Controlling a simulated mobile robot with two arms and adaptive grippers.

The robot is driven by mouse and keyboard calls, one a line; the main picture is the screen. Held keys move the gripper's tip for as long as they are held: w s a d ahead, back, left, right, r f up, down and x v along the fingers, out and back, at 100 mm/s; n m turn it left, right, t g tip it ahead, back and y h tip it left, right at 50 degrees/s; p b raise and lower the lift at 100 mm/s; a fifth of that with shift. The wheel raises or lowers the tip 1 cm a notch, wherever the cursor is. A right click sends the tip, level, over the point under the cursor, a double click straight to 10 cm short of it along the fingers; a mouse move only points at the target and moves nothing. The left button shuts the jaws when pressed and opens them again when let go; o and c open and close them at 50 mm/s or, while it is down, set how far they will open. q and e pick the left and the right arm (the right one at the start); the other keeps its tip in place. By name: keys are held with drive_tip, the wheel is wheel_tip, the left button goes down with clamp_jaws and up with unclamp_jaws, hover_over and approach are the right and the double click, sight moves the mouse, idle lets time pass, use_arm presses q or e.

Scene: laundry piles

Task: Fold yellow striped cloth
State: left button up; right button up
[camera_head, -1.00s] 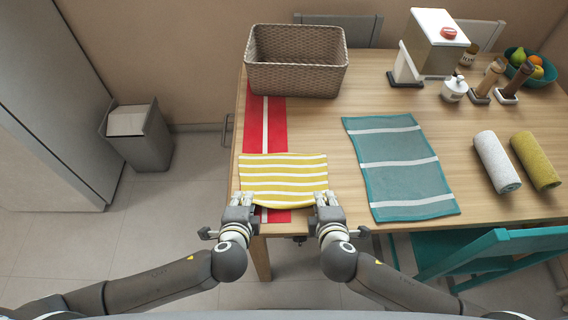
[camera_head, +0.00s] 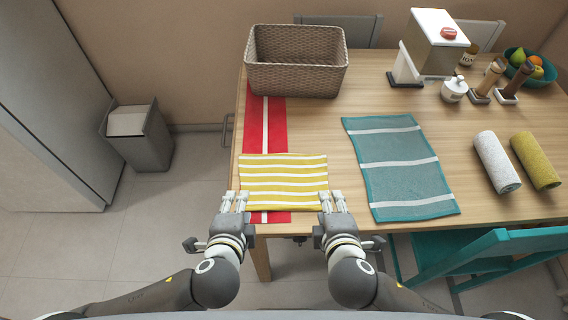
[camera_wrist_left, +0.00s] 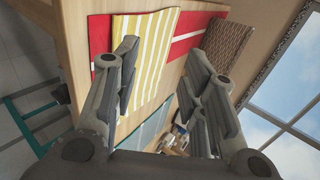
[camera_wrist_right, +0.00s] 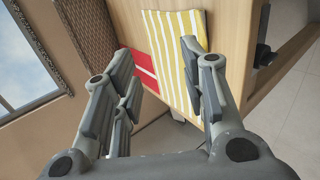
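The yellow and white striped cloth (camera_head: 283,180) lies flat near the table's front left edge, on top of a red cloth with a white stripe (camera_head: 266,135). My left gripper (camera_head: 236,200) is open at the striped cloth's front left corner. My right gripper (camera_head: 331,200) is open at its front right corner. The striped cloth also shows in the left wrist view (camera_wrist_left: 150,50) and the right wrist view (camera_wrist_right: 172,45), with the fingers spread and nothing clearly held between them.
A wicker basket (camera_head: 296,78) stands on the back of the red cloth. A teal striped cloth (camera_head: 402,170) lies to the right. Rolled towels (camera_head: 497,162), a dispenser (camera_head: 436,45) and a fruit bowl (camera_head: 530,68) are farther right. A teal chair (camera_head: 490,255) stands at the front right.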

use_arm(q)
drive_tip(key=shift+s+r, duration=0.4)
drive_tip(key=shift+r, duration=0.1)
use_arm(e)
drive_tip(key=shift+s+r, duration=0.35)
drive_tip(key=shift+r, duration=0.15)
